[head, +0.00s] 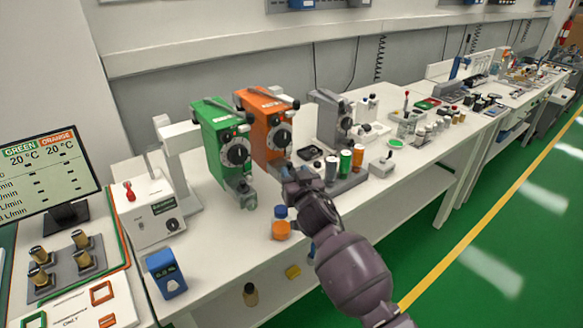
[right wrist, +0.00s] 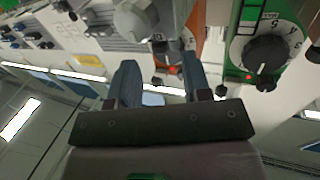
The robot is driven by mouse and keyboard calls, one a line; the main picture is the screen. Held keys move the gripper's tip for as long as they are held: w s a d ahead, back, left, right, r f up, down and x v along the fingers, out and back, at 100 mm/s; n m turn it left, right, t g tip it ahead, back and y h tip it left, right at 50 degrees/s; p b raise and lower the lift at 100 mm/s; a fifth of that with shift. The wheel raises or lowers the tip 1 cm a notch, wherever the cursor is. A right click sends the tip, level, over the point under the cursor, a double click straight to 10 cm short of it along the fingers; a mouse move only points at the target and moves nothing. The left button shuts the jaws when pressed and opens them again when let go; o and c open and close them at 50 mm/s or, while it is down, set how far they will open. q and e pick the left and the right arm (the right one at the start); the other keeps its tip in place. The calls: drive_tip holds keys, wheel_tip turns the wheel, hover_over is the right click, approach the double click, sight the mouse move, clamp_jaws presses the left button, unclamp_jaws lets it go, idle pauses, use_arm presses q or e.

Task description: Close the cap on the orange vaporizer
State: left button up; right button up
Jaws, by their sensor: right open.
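The orange vaporizer (head: 262,118) stands on the bench between a green vaporizer (head: 218,140) and a grey one (head: 329,120). It has a black dial on its front. My right gripper (head: 298,178) is in front of its lower front and hides that part, so I cannot tell how its cap stands. In the right wrist view my gripper's two fingers (right wrist: 160,75) are apart with nothing clearly between them. Part of the orange vaporizer (right wrist: 192,18) shows just beyond the fingertips. A pale rounded part (right wrist: 136,20) is close to them; I cannot tell whether they touch. My left gripper is out of view.
The green vaporizer (right wrist: 262,40) is close at the right in the wrist view. An orange bottle (head: 281,230), a blue-capped bottle (head: 281,212) and several small canisters (head: 346,163) stand near my right arm. A monitor (head: 45,170) is at the left. The front bench edge is fairly clear.

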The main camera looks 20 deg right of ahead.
sight(289, 166)
drive_tip(key=shift+w, duration=1.6)
drive_tip(key=c, duration=0.6)
drive_tip(key=shift+w+r+n+y+p, duration=0.1)
drive_tip(key=shift+r+n+y+p, duration=0.15)
drive_tip(key=shift+n+y+p, duration=0.75)
drive_tip(key=shift+y+p, duration=0.4)
drive_tip(key=shift+p, duration=0.15)
drive_tip(key=shift+a+f+y, duration=0.1)
drive_tip(key=shift+f+y, duration=0.05)
drive_tip(key=shift+y, duration=0.35)
drive_tip(key=shift+n, duration=0.3)
drive_tip(key=o, duration=0.6)
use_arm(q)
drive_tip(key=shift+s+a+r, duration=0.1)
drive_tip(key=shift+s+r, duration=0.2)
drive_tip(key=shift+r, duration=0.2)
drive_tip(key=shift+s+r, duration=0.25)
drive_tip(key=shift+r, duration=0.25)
